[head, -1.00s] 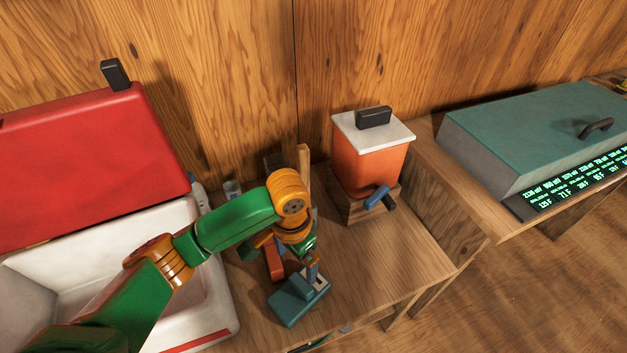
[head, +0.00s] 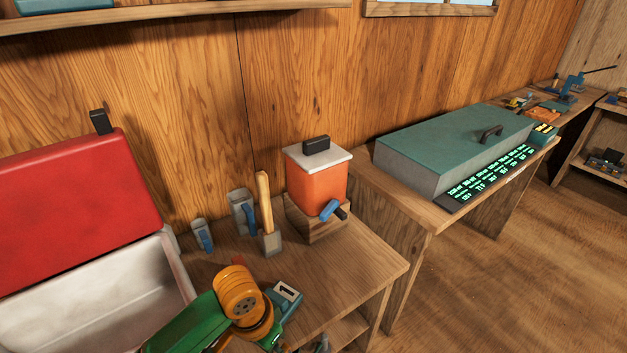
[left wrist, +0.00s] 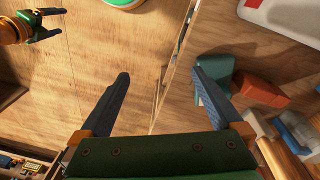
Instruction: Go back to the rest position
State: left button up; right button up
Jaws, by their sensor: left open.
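My left arm (head: 240,295), green and orange, comes in at the bottom of the head view, beside the front of the wooden bench. It hides part of a teal block with a white label marked 1 (head: 287,291). My left gripper (left wrist: 160,76) shows in the left wrist view with its two dark fingers wide apart and nothing between them. A teal piece (left wrist: 216,68) and a red piece (left wrist: 260,88) lie beyond its right finger. My right gripper (left wrist: 60,24) shows at the upper left of that view, its dark fingers apart and empty.
An open white cooler (head: 100,310) with a red lid (head: 75,205) stands at left. Blue-grey holders (head: 242,212), a wooden-handled tool (head: 265,205) and an orange dispenser (head: 316,185) stand along the bench's back. A teal-lidded box (head: 455,145) sits on the right bench. Floor is clear at lower right.

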pick_arm(q)
jog(key=s+d+f+n+t+h, duration=0.1)
jog(key=s+d+f+t+h, duration=0.1)
jog(key=s+f, duration=0.15)
jog(key=s+a+f+n+t+y, duration=0.1)
jog(key=s+a+n+y, duration=0.25)
jog(key=s+a, duration=0.5)
notch_tip(320, 180, down, 16)
jog(key=a+g, duration=0.1)
jog(key=a, duration=0.1)
jog(key=s+a+f+g, duration=0.1)
jog(key=s+a+f, duration=0.1)
jog(key=s+f, duration=0.9)
jog(key=shift+s+a+f, duration=0.2)
jog(key=shift+s+a, duration=0.05)
jog(key=shift+s, duration=1)
